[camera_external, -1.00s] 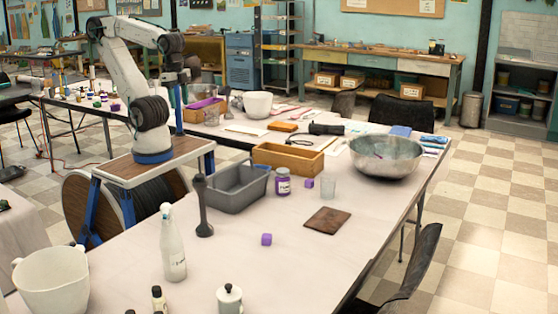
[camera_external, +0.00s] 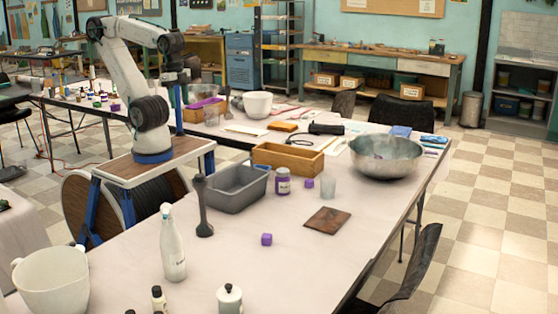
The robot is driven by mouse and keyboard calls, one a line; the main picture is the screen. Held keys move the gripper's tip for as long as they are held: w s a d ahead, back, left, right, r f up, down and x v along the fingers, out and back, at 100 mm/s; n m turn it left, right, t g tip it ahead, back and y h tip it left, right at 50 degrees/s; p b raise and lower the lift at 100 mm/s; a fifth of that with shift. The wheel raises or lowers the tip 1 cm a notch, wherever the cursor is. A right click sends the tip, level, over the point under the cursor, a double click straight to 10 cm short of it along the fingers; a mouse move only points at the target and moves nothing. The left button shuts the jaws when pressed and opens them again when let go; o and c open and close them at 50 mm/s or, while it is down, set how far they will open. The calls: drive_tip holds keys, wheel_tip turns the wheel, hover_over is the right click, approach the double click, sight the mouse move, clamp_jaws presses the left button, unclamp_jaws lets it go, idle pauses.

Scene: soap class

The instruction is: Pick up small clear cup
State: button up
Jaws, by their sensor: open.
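The small clear cup (camera_external: 328,188) stands upright on the white table, right of a small purple cube (camera_external: 309,184) and a purple-labelled jar (camera_external: 283,182). My gripper (camera_external: 183,88) hangs from the folded arm above my base, at the left of the picture. It is open, but its fingers are small and dark here. It is well apart from the cup, to the left of it.
A grey bin (camera_external: 236,201) and a wooden box (camera_external: 287,171) stand left of the cup. A large metal bowl (camera_external: 388,172) is to the right, and a brown square (camera_external: 327,221) lies in front. A dark upright tool (camera_external: 203,212) stands near my base. The front right tabletop is clear.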

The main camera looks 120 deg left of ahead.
drive_tip(key=o, duration=0.7)
